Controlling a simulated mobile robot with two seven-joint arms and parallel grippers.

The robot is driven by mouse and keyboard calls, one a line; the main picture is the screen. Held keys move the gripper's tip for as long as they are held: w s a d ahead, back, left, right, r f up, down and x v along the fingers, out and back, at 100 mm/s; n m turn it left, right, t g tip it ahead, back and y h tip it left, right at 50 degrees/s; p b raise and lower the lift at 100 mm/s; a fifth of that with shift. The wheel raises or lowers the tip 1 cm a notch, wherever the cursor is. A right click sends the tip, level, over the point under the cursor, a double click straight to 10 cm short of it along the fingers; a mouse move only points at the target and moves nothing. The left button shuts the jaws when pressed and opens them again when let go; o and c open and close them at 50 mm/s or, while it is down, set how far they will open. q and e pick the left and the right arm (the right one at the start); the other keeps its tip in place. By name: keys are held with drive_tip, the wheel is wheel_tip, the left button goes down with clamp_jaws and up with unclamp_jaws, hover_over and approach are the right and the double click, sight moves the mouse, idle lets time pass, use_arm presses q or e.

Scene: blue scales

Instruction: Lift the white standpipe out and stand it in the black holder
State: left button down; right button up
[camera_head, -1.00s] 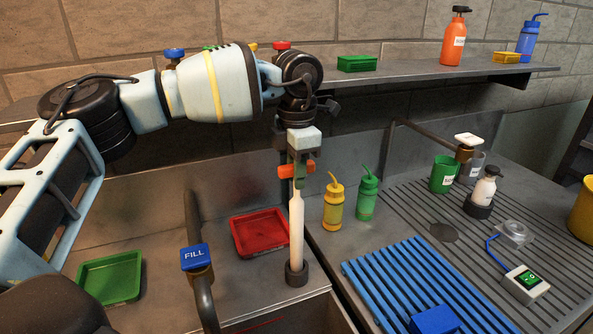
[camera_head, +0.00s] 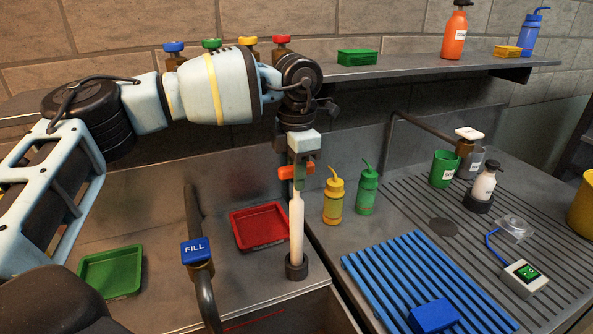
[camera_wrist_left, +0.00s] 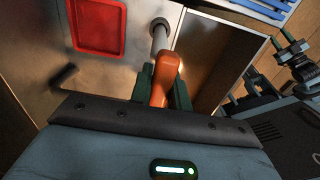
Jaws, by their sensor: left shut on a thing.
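The white standpipe (camera_head: 297,228) is upright, with an orange handle (camera_head: 290,173) at its top. Its lower end is in the black holder (camera_head: 297,267), a dark ring on the steel ledge near the sink's front. My left gripper (camera_head: 299,172) points down from above and is shut on the orange handle. In the left wrist view the orange handle (camera_wrist_left: 164,75) sits between the dark green fingers, and the pipe (camera_wrist_left: 159,35) runs away from it. Whether the pipe's foot rests on the holder's bottom is hidden by the ring.
A red tray (camera_head: 260,228) lies left of the pipe, and a green tray (camera_head: 111,271) farther left. The FILL tap (camera_head: 197,253) stands in front. Yellow (camera_head: 333,198) and green (camera_head: 367,193) bottles stand close right. A blue rack (camera_head: 415,270) lies to the right.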

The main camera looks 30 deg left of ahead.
use_arm(q)
drive_tip(key=shift+f, duration=0.75)
drive_tip(key=c, duration=1.3)
unclamp_jaws()
drive_tip(key=shift+f, duration=0.1)
drive_tip(key=shift+o, duration=0.2)
drive_tip(key=shift+r, duration=3.9)
drive_tip(key=shift+f, duration=0.1)
